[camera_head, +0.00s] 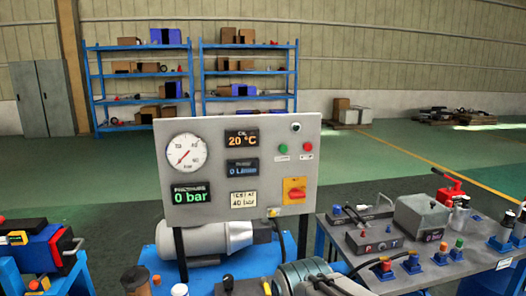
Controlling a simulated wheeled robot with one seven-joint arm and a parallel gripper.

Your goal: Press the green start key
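The green start key (283,149) is a small round button on the upper right of a grey upright control panel (222,207). A red button (308,147) sits just to its right, and a small dark round fitting (296,127) is above. The panel also bears a round gauge (186,153), a 20 °C display (242,138), a 0 bar display (190,194) and a red rotary switch on a yellow plate (294,190). My gripper is not in view. Nothing covers the green key.
A motor and pump on a blue base (200,272) stand below the panel. A bench (410,280) with valves and fittings is at right, and a blue stand (80,277) at left. Shelves (142,90) stand behind; green floor (120,170) lies open between.

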